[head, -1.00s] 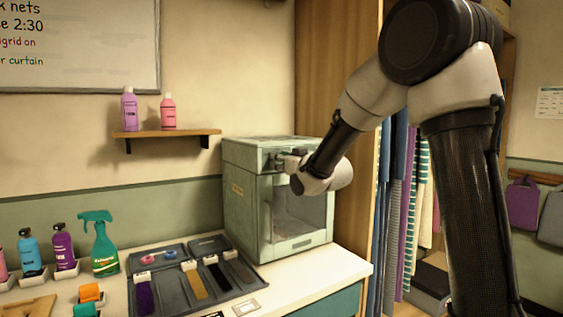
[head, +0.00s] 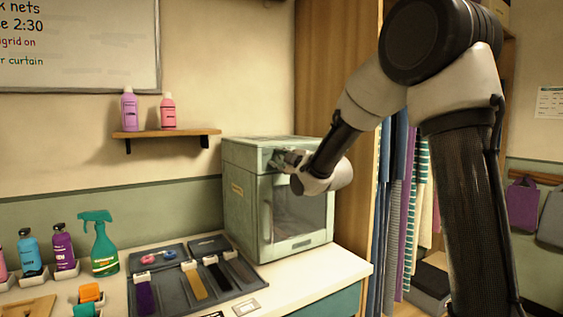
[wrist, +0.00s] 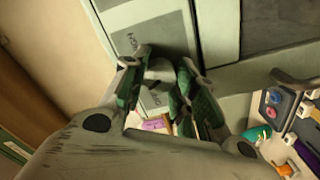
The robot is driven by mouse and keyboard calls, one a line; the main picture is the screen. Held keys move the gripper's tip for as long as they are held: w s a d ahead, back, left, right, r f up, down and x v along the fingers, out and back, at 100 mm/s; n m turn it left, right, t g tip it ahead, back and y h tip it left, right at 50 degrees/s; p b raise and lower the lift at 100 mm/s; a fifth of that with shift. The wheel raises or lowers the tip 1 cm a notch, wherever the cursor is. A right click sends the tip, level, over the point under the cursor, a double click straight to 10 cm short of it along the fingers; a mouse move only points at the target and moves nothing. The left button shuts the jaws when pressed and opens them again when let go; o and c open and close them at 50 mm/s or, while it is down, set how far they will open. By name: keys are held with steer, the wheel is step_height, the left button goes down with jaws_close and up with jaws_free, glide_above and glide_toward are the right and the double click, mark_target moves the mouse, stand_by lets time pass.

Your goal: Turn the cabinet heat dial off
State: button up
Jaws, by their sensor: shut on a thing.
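The pale green cabinet (head: 243,210) with a glass front door stands on the white counter. My gripper (head: 279,157) is at the upper front of the cabinet, above the door, and covers the dial in the head view. In the wrist view my gripper (wrist: 162,78) has its two green-padded fingers on either side of a small pale knob, the heat dial (wrist: 160,71). It is shut on the dial. The cabinet front (wrist: 215,28) also shows in the wrist view.
A dark compartment tray (head: 172,292) lies on the counter left of the cabinet. A green spray bottle (head: 103,245) and other bottles stand farther left. A wall shelf (head: 165,133) holds two bottles. Hanging cloths (head: 397,190) are to the right.

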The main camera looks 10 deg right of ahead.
steer(key=n, duration=0.6)
steer(key=shift+f+n, duration=0.1)
steer(key=shift+n, duration=0.2)
stand_by(0.4)
steer(key=o, duration=1)
steer(key=shift+o, duration=0.2)
steer(key=v, duration=1.2)
